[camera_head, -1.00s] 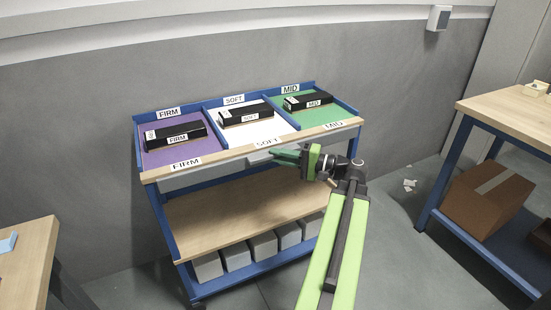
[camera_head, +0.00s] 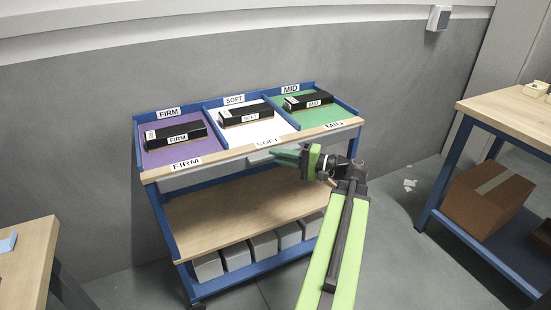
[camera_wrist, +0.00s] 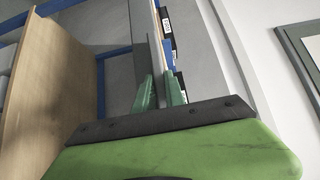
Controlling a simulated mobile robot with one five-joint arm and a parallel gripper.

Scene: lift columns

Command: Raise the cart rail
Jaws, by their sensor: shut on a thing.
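The cart (camera_head: 172,240) has a blue frame and a top of three labelled bays. Its rail (camera_head: 262,157) is a grey piece at the front, just under the wooden front edge near the SOFT label. My gripper (camera_head: 284,156), with green fingers, reaches this rail from the right and is shut on it. In the wrist view my gripper (camera_wrist: 160,92) has one finger on each side of the grey rail (camera_wrist: 152,52). The exact contact is partly hidden by the fingers.
Black boxes lie in the purple FIRM bay (camera_head: 158,157), the white SOFT bay (camera_head: 262,134) and the green MID bay (camera_head: 335,112). Grey bins (camera_head: 237,256) fill the bottom shelf. A workbench (camera_head: 515,115) with a cardboard box (camera_head: 487,200) stands right. A table (camera_head: 28,262) is at left.

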